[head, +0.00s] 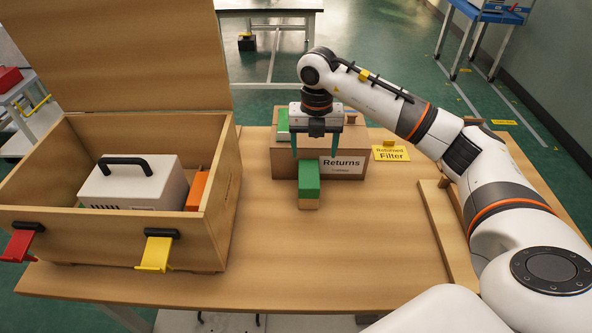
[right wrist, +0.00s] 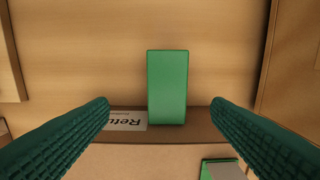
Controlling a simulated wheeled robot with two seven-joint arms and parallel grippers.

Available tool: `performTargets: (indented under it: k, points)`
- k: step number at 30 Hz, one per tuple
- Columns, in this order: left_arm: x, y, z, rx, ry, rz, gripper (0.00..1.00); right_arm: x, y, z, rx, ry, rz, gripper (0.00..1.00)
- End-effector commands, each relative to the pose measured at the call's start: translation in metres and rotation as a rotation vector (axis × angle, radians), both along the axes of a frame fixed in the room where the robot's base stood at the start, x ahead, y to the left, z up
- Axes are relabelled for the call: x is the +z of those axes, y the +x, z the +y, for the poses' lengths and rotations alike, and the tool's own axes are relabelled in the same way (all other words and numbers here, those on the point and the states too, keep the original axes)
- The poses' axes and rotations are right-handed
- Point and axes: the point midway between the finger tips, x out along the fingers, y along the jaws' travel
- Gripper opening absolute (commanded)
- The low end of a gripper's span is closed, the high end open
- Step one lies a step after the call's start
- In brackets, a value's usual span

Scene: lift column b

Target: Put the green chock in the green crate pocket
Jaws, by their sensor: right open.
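The green chock (head: 308,178) is a block with a green top and a tan lower front. It stands on the table just in front of the Returns box. My right gripper (head: 315,153) is open and points down above the chock, empty. In the right wrist view the chock (right wrist: 167,87) shows between and beyond the two green fingers (right wrist: 160,110), apart from both. The wooden crate (head: 95,225) stands at the left with its lid up. It holds a white case with a black handle and an orange block. I cannot make out a green pocket. My left gripper is not in view.
The Returns box (head: 350,140) stands behind the chock, with a green and white item (head: 283,124) at its left. A yellow "Returned Filter" sign (head: 390,153) is to its right. A wooden rail (head: 447,230) lies at the right. The table's front middle is clear.

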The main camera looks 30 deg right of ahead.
Motion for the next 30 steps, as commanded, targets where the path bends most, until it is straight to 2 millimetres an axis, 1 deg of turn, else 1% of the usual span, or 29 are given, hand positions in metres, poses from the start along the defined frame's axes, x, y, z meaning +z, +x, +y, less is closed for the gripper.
performTargets:
  k: [3, 6, 8, 12, 15, 20, 25, 27, 30]
  points:
    - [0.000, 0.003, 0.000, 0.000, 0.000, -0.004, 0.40, -0.006, -0.001, 0.000, 0.000, 0.000, 0.004, 0.73]
    - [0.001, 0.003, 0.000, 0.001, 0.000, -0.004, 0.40, -0.022, -0.001, 0.000, 0.000, 0.001, 0.005, 0.73]
    - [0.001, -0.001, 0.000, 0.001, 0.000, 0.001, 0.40, -0.033, -0.001, 0.000, 0.000, 0.000, 0.004, 0.73]
    - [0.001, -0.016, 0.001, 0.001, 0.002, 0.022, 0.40, -0.055, -0.001, 0.001, -0.001, 0.000, 0.004, 0.73]
    - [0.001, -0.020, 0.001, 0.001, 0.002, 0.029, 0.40, -0.065, 0.000, 0.001, -0.001, 0.000, 0.002, 0.73]
    - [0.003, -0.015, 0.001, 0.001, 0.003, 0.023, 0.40, -0.076, 0.000, 0.003, 0.001, 0.002, 0.003, 0.73]
    - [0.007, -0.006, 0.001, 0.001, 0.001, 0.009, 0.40, -0.101, 0.001, 0.009, 0.001, 0.000, 0.004, 0.73]
    - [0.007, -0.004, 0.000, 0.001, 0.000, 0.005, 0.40, -0.111, 0.002, 0.008, 0.000, 0.002, 0.003, 0.73]
    - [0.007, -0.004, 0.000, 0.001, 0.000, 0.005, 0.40, -0.119, 0.002, 0.008, 0.000, 0.001, 0.002, 0.73]
